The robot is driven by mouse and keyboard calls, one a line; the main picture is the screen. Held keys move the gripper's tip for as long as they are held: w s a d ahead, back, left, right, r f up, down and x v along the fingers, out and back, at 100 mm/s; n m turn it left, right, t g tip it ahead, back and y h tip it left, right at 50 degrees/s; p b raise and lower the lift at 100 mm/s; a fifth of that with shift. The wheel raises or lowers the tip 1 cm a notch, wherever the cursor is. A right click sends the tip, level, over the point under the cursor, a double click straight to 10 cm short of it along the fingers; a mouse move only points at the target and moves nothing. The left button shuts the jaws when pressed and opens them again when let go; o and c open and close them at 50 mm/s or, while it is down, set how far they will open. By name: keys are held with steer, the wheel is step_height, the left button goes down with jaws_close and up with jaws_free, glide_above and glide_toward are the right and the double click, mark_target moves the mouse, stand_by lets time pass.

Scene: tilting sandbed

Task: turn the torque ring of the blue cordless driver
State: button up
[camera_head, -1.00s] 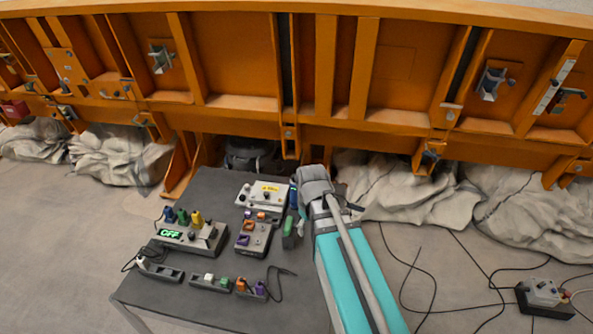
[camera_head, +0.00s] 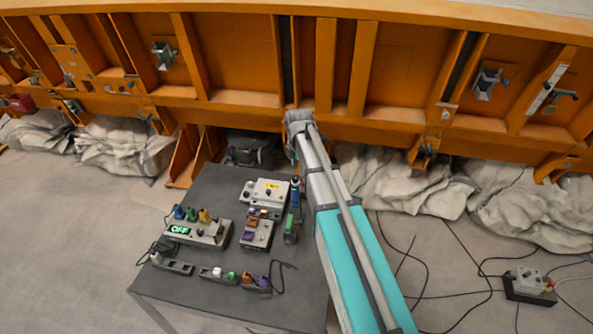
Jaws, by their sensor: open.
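My gripper (camera_head: 292,152) is at the far end of my arm, beyond the driver and near the table's back right corner. It is open, apart from the driver, and its fingertips are mostly hidden by my wrist. A green tool (camera_head: 290,229) is in front of the blue driver.
On the table (camera_head: 205,308) are a control box (camera_head: 209,235) with an "OFF" display, the white box (camera_head: 266,193), a module with orange and purple parts (camera_head: 257,234), and power strips (camera_head: 236,281). An orange steel wall (camera_head: 238,65) stands behind. Cables cross the floor at right.

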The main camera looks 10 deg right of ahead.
mark_target(295, 177)
steer(key=w+r+n+p, duration=0.3)
steer(key=w+n, duration=0.2)
steer(key=shift+w+r+n, duration=0.3)
steer(key=shift+r, duration=0.05)
steer(key=shift+f, duration=0.15)
step_height(295, 177, down, 14)
steer(key=b, duration=1.4)
steer(key=shift+r, duration=0.25)
jaws_close()
steer(key=shift+d, duration=0.1)
stand_by(0.4)
